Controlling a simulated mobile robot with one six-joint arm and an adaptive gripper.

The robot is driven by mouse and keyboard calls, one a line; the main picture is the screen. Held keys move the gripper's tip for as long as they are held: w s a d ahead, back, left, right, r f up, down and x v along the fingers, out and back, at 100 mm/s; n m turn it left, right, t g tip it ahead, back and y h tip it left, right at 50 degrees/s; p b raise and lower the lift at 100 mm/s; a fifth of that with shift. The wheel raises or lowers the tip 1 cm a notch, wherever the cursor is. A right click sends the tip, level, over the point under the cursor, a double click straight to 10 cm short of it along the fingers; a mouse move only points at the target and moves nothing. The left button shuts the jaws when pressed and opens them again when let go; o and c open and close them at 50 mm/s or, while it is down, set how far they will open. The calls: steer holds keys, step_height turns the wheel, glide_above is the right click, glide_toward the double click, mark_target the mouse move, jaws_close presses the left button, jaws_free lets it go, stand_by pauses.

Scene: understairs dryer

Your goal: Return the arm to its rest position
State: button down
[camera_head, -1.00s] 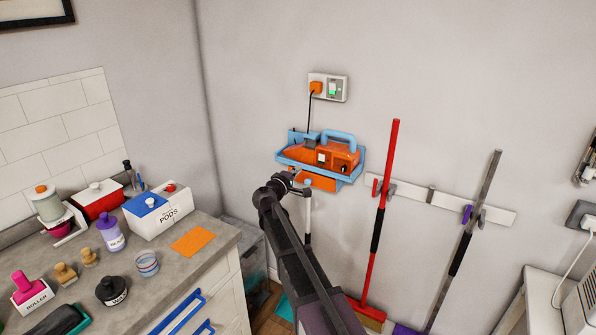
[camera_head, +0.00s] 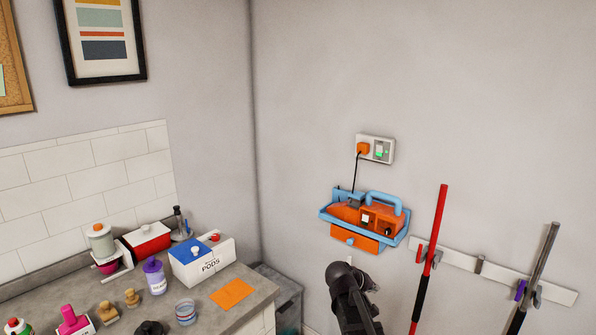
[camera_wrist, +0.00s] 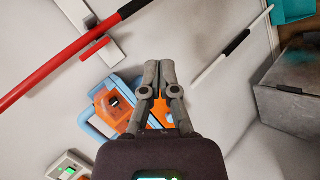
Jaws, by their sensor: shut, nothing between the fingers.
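My arm rises from the bottom edge of the head view, and its dark end (camera_head: 350,284) stands just below an orange and blue appliance (camera_head: 366,214) on the wall. The fingers cannot be made out there. In the wrist view my gripper (camera_wrist: 160,64) is shut and empty, its two grey fingers together. Behind them the same orange and blue appliance (camera_wrist: 108,106) shows on the wall, partly hidden by my gripper. I cannot tell how far apart they are.
A red-handled pole (camera_head: 435,240) and a grey pole (camera_head: 540,263) hang on a white rail (camera_head: 460,262) at the right. A counter (camera_head: 262,290) with a pods box (camera_head: 202,262) and several bottles is at the left. A socket (camera_head: 376,149) is above the appliance.

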steer(key=s+a+f+m+g+y, duration=0.1)
steer(key=s+a+y, duration=0.1)
steer(key=s, duration=0.4)
steer(key=s+a+f+m+g+y+p, duration=0.1)
steer(key=s+a+g+y, duration=0.1)
steer(key=s, duration=0.5)
steer(key=s+a+f+g+y+p, duration=0.1)
steer(key=s+f+g+y, duration=0.1)
steer(key=s+y, duration=0.2)
steer(key=shift+s+a+m+y, duration=0.3)
steer(key=shift+s+a+m, duration=0.1)
steer(key=shift+s, duration=0.85)
